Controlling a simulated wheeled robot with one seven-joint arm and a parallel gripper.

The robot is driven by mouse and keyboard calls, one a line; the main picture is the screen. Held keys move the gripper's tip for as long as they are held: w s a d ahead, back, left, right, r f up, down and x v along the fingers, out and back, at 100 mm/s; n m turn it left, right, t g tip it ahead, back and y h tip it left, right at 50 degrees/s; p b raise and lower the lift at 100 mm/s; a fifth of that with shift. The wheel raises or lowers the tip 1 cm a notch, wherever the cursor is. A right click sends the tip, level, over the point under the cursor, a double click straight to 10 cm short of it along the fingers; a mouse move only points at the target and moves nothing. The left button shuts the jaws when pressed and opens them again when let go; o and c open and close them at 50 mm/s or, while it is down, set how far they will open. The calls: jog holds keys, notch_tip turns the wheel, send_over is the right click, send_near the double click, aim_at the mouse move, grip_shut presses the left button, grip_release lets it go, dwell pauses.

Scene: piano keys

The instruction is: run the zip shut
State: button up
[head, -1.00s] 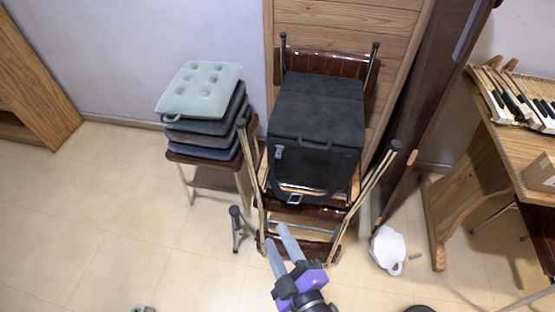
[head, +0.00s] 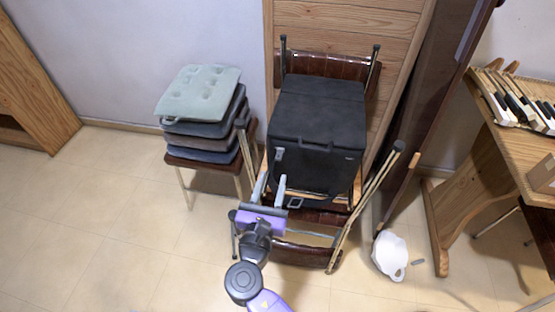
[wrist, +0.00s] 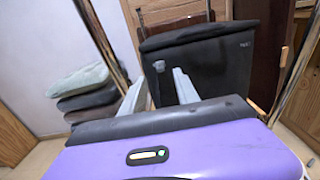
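A black boxy bag (head: 318,112) sits on a brown chair, and its front also shows in the wrist view (wrist: 205,68). A small grey tab (head: 279,154), perhaps the zip pull, is at the upper left of the bag's front; it shows in the wrist view too (wrist: 159,66). I cannot make out the zip's teeth. My gripper (head: 271,184) is open, its two grey fingers apart with nothing seen between them. It is just below the tab in the head view. In the wrist view the fingers (wrist: 158,88) point at the bag's front, either side of the tab. Contact cannot be told.
Stacked cushions (head: 203,112) stand on a stool to the left. The chair's metal legs (head: 367,200) stick out right of the bag. A white bowl-like object (head: 389,256) lies on the floor, and a wooden desk with piano keys (head: 515,100) is at the right.

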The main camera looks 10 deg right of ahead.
aim_at(278, 160)
jog(key=shift+b+x, duration=0.4)
jog(key=shift+x, duration=3.45)
jog(key=shift+f, duration=0.1)
grip_shut()
